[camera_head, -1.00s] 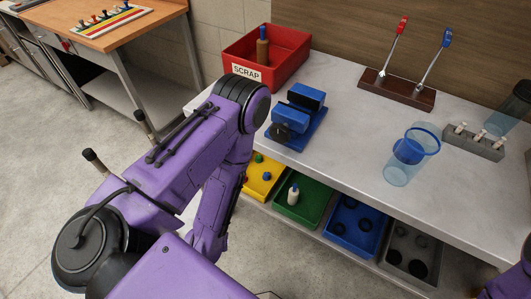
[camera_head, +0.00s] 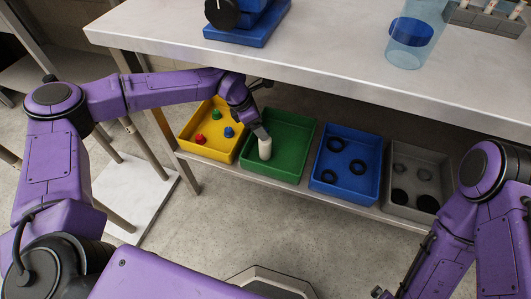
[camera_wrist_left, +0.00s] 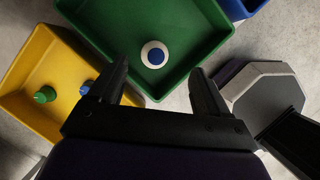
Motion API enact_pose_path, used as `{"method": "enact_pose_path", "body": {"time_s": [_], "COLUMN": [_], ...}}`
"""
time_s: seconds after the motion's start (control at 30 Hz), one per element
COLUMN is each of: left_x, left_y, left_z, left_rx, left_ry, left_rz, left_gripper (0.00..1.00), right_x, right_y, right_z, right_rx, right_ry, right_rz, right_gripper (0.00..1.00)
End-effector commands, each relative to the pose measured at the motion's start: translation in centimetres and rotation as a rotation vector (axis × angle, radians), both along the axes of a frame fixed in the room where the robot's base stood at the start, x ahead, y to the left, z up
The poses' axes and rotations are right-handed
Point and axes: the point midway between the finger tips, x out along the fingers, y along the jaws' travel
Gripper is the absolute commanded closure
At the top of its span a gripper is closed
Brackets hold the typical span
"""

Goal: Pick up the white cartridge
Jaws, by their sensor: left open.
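The white cartridge (camera_head: 265,149) stands upright in the green tray (camera_head: 290,128) on the shelf under the worktop. The left wrist view shows it from above as a white ring with a blue centre (camera_wrist_left: 154,54), near the tray's front wall. My left gripper (camera_head: 261,131) is at the cartridge's top in the head view. In the left wrist view its open jaws (camera_wrist_left: 157,82) are spread to either side and below the cartridge in the picture, with nothing between them. My right arm shows at the right, but its gripper is not clearly visible.
A yellow tray (camera_head: 184,134) with small coloured pieces is left of the green one. A blue tray (camera_head: 345,187) and a grey tray (camera_head: 412,212), both with dark rings, are to the right. The worktop edge (camera_head: 330,78) overhangs the shelf.

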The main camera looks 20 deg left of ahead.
Motion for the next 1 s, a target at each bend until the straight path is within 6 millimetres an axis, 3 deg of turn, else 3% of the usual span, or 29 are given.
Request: {"method": "enact_pose_path", "body": {"time_s": [0.03, 0.43, 0.73, 0.77, 0.9, 1.0], "left_x": [0.1, 1.9, 2.2, 2.2, 2.2, 2.2], "left_y": [-0.4, -1.9, -2.2, -2.2, -2.2, -2.2], "left_z": [-1.1, -6.9, -7.7, -7.7, -7.7, -7.7], "left_rx": [0.002, 0.003, 0.003, 0.003, 0.004, 0.004], "left_ry": [0.004, 0.004, 0.0, 0.001, 0.001, 0.001], "left_rz": [-0.002, -0.004, -0.004, -0.003, -0.003, -0.003], "left_gripper": [0.23, 0.23, 0.23, 0.26, 0.72, 1.0], "right_x": [0.0, 0.0, 0.0, 0.0, 0.0, 0.0], "right_y": [0.0, 0.0, 0.0, 0.0, 0.0, 0.0], "right_z": [-0.3, -1.4, -1.5, -1.5, -1.5, -1.5], "right_rx": [0.0, 0.0, 0.0, 0.0, 0.0, 0.0], "right_ry": [0.0, 0.0, 0.0, 0.0, 0.0, 0.0], "right_rz": [0.0, 0.0, 0.0, 0.0, 0.0, 0.0], "right_gripper": [0.0, 0.0, 0.0, 0.0, 0.0, 0.0]}}
